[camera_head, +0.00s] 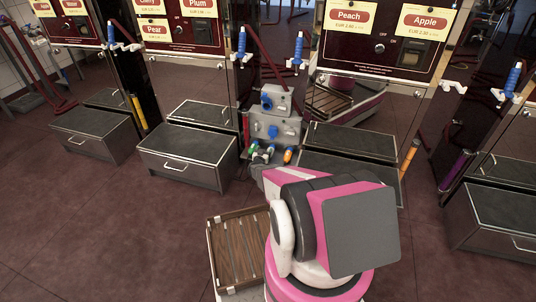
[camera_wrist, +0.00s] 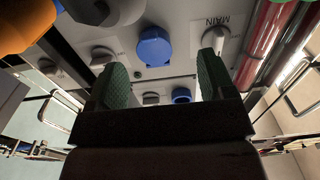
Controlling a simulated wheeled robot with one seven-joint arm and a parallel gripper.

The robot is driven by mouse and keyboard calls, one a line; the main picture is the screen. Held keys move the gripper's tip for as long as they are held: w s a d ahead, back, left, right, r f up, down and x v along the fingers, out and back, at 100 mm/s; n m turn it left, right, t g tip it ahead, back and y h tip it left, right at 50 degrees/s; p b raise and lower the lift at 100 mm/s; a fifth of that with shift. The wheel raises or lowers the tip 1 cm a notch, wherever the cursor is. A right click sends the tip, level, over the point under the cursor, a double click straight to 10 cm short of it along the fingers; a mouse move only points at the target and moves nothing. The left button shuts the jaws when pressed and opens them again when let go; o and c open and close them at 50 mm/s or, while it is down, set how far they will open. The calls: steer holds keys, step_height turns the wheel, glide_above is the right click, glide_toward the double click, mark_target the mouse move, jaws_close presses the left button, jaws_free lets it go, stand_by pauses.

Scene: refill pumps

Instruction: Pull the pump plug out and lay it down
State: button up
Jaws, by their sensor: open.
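A grey power box (camera_head: 275,130) stands on the floor between the refill machines, with blue covers on its front. Several plugs with green, blue, white and orange parts (camera_head: 288,156) sit along its lower edge; which is the pump plug I cannot tell. In the wrist view the box face appears upside down, with a blue round cover (camera_wrist: 154,47), a smaller blue-ringed socket (camera_wrist: 181,95) and grey knobs. An orange plug (camera_wrist: 25,22) is at the upper left. My gripper (camera_wrist: 162,85) is open before the box face, nothing visible between its green pads. My arm partly hides it in the head view.
A wooden-slatted tray (camera_head: 238,250) is beside my arm. Step boxes (camera_head: 185,155) with handles stand before the machines on both sides of the power box. Dark red pipes (camera_wrist: 262,45) run close beside the box in the wrist view. The floor at left is clear.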

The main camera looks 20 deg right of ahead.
steer(key=s+a+r, duration=0.2)
steer(key=a+r, duration=0.3)
steer(key=a, duration=0.2)
steer(key=shift+s+a, duration=0.4)
